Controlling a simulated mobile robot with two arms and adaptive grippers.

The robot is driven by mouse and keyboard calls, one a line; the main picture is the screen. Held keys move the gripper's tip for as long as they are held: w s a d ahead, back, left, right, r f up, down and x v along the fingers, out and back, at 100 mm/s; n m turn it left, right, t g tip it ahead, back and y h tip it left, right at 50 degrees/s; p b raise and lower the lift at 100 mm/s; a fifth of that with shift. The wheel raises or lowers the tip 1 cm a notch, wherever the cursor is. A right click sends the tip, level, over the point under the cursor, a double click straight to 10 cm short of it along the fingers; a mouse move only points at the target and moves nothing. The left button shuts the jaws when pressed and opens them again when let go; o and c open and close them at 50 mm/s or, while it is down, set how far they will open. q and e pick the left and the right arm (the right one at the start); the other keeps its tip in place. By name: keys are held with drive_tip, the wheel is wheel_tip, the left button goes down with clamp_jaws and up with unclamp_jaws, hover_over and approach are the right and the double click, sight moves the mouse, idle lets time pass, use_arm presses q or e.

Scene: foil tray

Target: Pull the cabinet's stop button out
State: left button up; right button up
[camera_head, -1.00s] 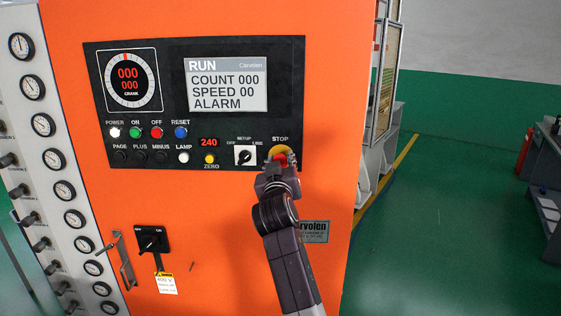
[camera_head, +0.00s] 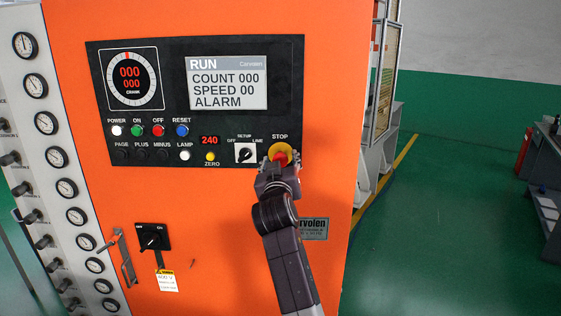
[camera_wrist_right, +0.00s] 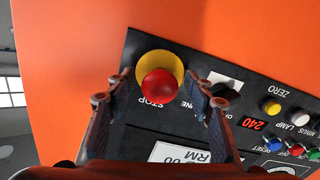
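The stop button has a red knob (camera_head: 280,157) on a yellow round base (camera_head: 279,149), at the lower right of the cabinet's black panel. In the right wrist view the red knob (camera_wrist_right: 160,86) stands out from the yellow base (camera_wrist_right: 158,66). My right gripper (camera_head: 279,163) is right in front of the button, coming from below. In the wrist view its two fingers (camera_wrist_right: 163,88) are apart, one on each side of the knob, with visible gaps. It is open and holds nothing. My left gripper is in neither view.
The orange cabinet (camera_head: 230,230) carries the black panel (camera_head: 172,80) with a screen, lamps and small buttons. A selector switch (camera_head: 244,153) sits just left of the stop button. A handle (camera_head: 127,262) is lower left. Green floor (camera_head: 430,240) is free to the right.

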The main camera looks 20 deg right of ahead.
drive_tip(key=shift+r, duration=0.3)
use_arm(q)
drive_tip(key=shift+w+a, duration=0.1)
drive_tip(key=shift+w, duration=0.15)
use_arm(e)
wheel_tip(320, 180, up, 10)
drive_tip(key=shift+f, duration=0.25)
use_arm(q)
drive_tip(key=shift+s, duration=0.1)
use_arm(e)
drive_tip(key=shift+f, duration=0.1)
